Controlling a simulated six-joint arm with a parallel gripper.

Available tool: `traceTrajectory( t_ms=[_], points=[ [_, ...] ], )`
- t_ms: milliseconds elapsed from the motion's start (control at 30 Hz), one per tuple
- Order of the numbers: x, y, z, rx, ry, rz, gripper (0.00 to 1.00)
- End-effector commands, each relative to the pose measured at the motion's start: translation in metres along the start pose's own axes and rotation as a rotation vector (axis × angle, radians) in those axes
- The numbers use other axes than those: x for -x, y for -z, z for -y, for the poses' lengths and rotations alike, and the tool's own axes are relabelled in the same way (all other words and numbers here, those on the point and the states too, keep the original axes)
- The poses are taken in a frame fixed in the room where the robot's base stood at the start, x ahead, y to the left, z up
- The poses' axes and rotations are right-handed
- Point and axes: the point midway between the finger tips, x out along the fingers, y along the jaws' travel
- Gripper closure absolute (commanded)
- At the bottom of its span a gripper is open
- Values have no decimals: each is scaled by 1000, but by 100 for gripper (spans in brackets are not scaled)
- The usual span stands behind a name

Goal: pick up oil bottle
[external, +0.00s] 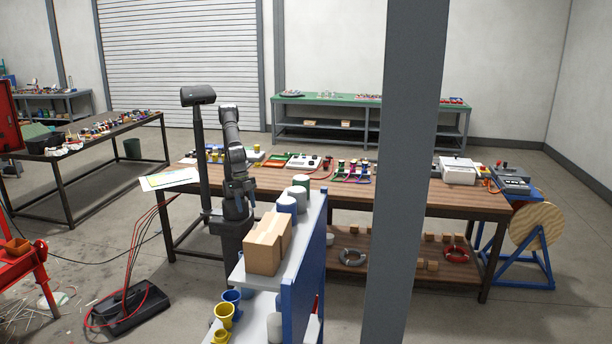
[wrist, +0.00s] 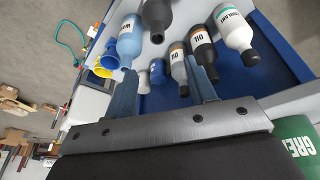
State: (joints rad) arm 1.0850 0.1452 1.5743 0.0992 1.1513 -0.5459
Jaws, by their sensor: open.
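Two bottles lettered "OIL" are in the wrist view: a grey one with an orange band (wrist: 178,64) and a darker one beside it (wrist: 202,47). They are on a blue-edged shelf (wrist: 270,82). My gripper (wrist: 161,66) is open and empty, with its two blue-grey fingers spread. The grey oil bottle appears between the finger directions, close to the right finger, whose tip overlaps the lower part of the darker bottle in the picture. I cannot tell whether they touch.
A white bottle (wrist: 236,30), a light blue bottle (wrist: 131,40) and a dark bottle (wrist: 157,14) stand close by. Yellow funnels (wrist: 105,64) are to the left. In the external view, a cardboard box (external: 266,246) sits on the shelf by my arm.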

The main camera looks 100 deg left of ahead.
Motion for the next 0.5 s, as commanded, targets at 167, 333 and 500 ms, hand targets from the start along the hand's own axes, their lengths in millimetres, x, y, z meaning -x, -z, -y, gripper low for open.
traceTrajectory(
  t_ms=[167,333,500],
  points=[
    [18,-11,5,-179,-18,-88,49],
    [9,-12,6,-221,-17,-104,49],
    [-26,-8,5,-219,-16,-101,49]
  ],
)
